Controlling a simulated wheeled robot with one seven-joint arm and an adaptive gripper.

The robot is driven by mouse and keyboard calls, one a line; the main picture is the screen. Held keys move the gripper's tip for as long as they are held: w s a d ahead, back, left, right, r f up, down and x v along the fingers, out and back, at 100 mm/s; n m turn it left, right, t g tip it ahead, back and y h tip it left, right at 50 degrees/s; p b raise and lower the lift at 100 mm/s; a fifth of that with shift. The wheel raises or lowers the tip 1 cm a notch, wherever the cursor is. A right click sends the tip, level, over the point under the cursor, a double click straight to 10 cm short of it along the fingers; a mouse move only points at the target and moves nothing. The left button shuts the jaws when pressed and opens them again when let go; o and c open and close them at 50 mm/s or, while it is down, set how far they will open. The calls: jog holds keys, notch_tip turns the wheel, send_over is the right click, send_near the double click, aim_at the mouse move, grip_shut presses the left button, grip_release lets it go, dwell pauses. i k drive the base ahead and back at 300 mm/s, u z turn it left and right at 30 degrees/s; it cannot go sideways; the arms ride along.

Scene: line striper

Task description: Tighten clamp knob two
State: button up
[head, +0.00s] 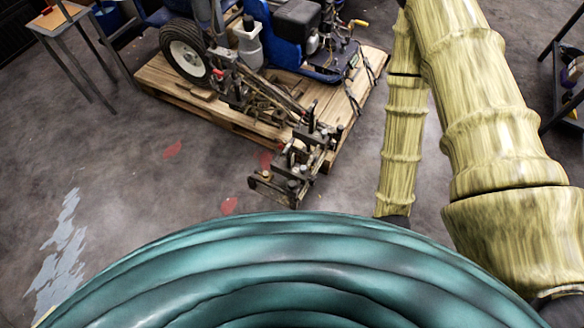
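The line striper (285,35) stands on a wooden pallet, with a wheel and a small engine in view. A dark metal clamp assembly (292,172) sticks out from its frame past the pallet's near corner. Several small knobs and levers sit on this assembly, some with red parts. They are too small to tell which is clamp knob two. My arm, in a yellowish ribbed cover, comes down the right side of the head view. My gripper is not in view.
The wooden pallet (225,115) lies under the striper. A small table (60,22) stands at the upper left and a dark metal rack (565,75) at the right edge. The grey floor (130,190) in front of the clamp assembly is clear, with red and pale paint patches.

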aim_at(312, 181)
jog(key=u, duration=1.35)
jog(key=k, duration=0.95)
jog(key=z, duration=1.15)
